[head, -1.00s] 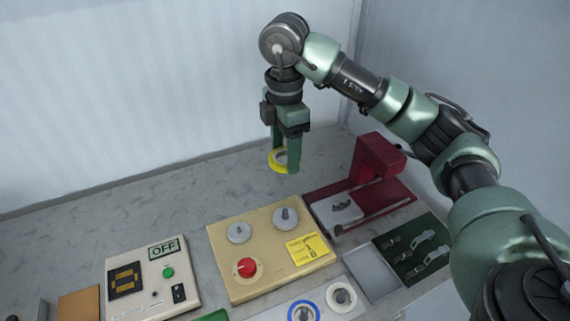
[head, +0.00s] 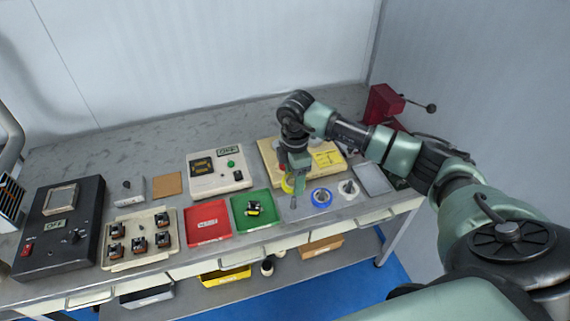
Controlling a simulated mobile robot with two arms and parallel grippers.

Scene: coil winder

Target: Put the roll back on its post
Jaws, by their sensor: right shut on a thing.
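My right gripper (head: 297,180) points down and is shut on a yellow roll (head: 287,185). It holds the roll over the left end of a grey plate (head: 305,208) at the front of the bench. A blue roll (head: 321,197) sits on this plate, just right of the gripper. A pale roll (head: 348,188) stands around its post further right. The gripper hides much of the yellow roll and the plate's left end. I cannot tell whether the yellow roll touches a post. My left gripper is out of view.
Behind is the cream winder panel (head: 270,160), partly hidden by my arm. A green tray (head: 245,222) with a small part and a red tray (head: 208,238) lie to the left. An empty grey tray (head: 374,180) lies right of the plate. The bench's back strip is clear.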

